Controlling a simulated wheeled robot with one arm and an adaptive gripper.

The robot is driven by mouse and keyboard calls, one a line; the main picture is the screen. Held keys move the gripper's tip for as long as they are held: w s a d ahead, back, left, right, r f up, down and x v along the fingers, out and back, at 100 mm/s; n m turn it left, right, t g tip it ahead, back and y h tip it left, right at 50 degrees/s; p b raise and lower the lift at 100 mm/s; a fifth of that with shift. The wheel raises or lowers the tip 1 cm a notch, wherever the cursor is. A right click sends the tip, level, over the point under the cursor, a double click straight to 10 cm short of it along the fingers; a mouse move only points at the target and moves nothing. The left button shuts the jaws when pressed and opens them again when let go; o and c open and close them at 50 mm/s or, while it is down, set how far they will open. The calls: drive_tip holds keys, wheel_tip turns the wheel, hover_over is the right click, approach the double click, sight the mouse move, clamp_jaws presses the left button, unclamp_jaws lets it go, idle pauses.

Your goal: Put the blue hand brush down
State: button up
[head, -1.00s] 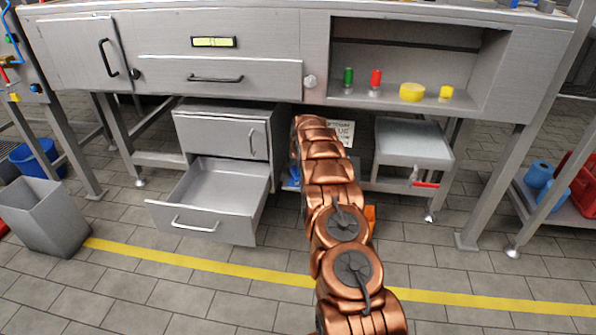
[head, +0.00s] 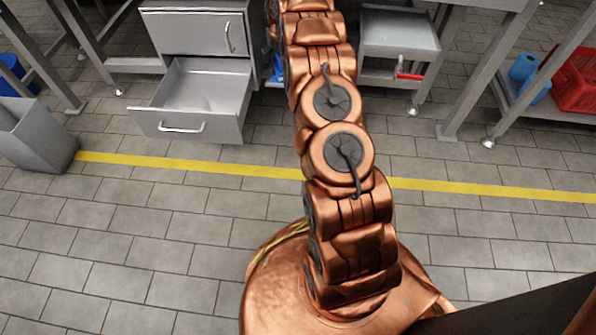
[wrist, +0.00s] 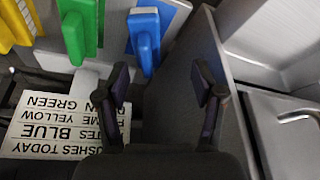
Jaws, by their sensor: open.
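The blue hand brush (wrist: 145,37) shows at the top of the wrist view, against a light grey plate (wrist: 112,25). Its narrow end points toward my gripper (wrist: 160,86). My gripper is open, its two fingers spread, with nothing between the tips. The brush end lies just beyond the left finger; I cannot tell whether they touch. In the head view my arm hides the gripper, and a small blue patch (head: 277,66) shows beside the arm; I cannot tell what it is.
A green brush (wrist: 80,28) and a yellow brush (wrist: 15,25) stand left of the blue one. An upside-down printed sign (wrist: 55,125) lies below them. A grey cabinet wall (wrist: 205,75) is close on the right. An open drawer (head: 190,100) juts out left of my arm.

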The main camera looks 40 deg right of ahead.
drive_tip(key=s+a+r+n+g+y, duration=0.1)
drive_tip(key=s+a+r+g, duration=0.1)
drive_tip(key=s+a+r, duration=0.7)
drive_tip(key=s+a+r+n+g+y, duration=0.1)
drive_tip(key=s+a+r, duration=0.4)
drive_tip(key=s+a, duration=0.8)
drive_tip(key=s+a+r+g, duration=0.1)
drive_tip(key=s+a, duration=0.1)
drive_tip(key=s, duration=0.9)
drive_tip(key=s+a+n+g, duration=0.1)
drive_tip(key=s+a, duration=0.2)
drive_tip(key=s, duration=0.8)
drive_tip(key=s+a+r+g+h, duration=0.1)
drive_tip(key=s+a+g, duration=0.1)
drive_tip(key=s, duration=0.9)
drive_tip(key=shift+s+a+r, duration=0.3)
drive_tip(key=shift+a, duration=0.2)
